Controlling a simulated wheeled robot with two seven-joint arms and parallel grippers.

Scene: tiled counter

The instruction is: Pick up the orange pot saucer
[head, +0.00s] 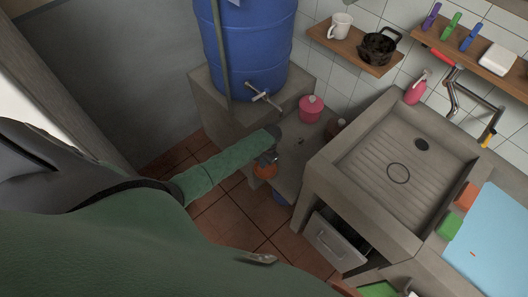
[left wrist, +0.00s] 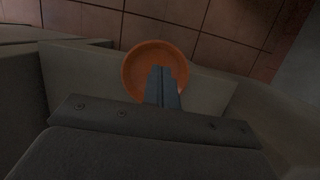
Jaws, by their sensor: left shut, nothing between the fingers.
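The orange pot saucer (head: 265,172) is low down near the edge of a concrete ledge, partly covered by my left gripper (head: 270,158). In the left wrist view the saucer (left wrist: 135,72) is a round orange dish with a raised rim. The closed fingers of my left gripper (left wrist: 162,72) show in front of its lower middle, with nothing between them. I cannot tell whether the fingertips touch the saucer. My right gripper is not in view.
A blue barrel (head: 250,50) with a tap stands on a concrete block behind. A pink pot (head: 311,108) sits on the ledge (head: 300,150). The concrete sink (head: 385,165) is to the right.

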